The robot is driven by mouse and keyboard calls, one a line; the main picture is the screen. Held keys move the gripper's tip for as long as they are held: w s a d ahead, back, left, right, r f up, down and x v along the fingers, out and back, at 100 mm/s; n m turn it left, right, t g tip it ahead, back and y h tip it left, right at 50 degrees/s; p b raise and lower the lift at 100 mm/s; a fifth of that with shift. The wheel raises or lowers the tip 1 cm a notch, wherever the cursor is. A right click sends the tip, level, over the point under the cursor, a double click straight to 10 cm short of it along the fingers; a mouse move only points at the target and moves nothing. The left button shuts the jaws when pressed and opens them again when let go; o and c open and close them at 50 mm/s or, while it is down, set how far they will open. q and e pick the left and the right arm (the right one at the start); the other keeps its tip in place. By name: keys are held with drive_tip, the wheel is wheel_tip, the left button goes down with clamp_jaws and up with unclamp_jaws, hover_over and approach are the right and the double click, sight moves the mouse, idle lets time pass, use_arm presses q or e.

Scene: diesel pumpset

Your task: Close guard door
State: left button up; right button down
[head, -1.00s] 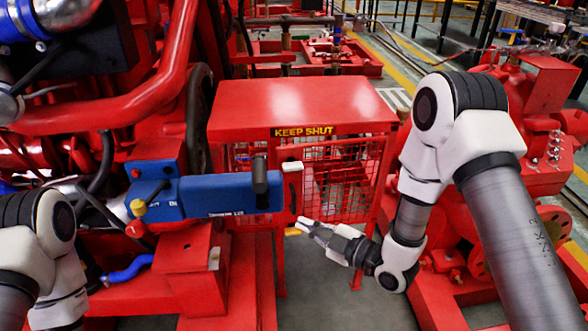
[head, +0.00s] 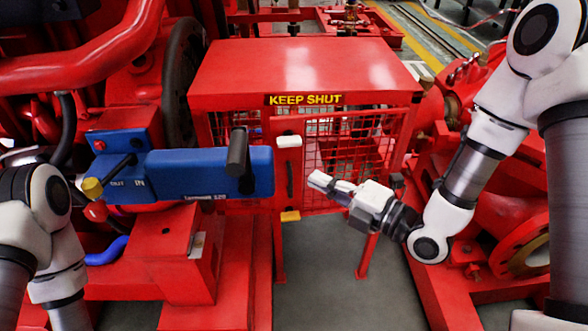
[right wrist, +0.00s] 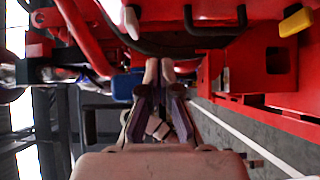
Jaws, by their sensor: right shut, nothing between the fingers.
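The guard (head: 295,70) is a red box with a yellow "KEEP SHUT" label. Below its top is the red mesh guard door (head: 345,150), with a red upright strip on its left. The strip carries a white latch block (head: 289,141), a dark handle (head: 290,180) and a yellow block (head: 290,216). I cannot tell whether the door is fully shut. My right gripper (head: 318,180) is shut and empty, in front of the mesh, just right of the handle. In the right wrist view, its fingertips (right wrist: 160,70) are together; the handle (right wrist: 215,28) and yellow block (right wrist: 297,21) show there too. My left gripper is out of view.
A blue control box (head: 205,172) with a dark lever (head: 237,152) juts out left of the door. A red pedestal (head: 180,245) stands below it. Red pump parts (head: 510,230) fill the right. Grey floor (head: 330,290) is open below the guard.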

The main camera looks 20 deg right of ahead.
sight(291, 162)
drive_tip(key=w+a, duration=0.1)
drive_tip(key=w, duration=0.1)
drive_tip(key=w+a+b, duration=0.1)
drive_tip(key=w, duration=0.2)
drive_tip(key=w+a+b, duration=0.1)
drive_tip(key=w, duration=0.1)
drive_tip(key=shift+w+a, duration=0.15)
drive_tip(key=shift+w, duration=0.15)
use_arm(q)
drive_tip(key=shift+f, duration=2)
use_arm(e)
drive_tip(key=shift+w, duration=0.45)
drive_tip(key=w, duration=0.2)
drive_tip(key=shift+w, duration=0.35)
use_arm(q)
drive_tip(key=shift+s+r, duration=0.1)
use_arm(e)
drive_tip(key=shift+w+r, duration=0.15)
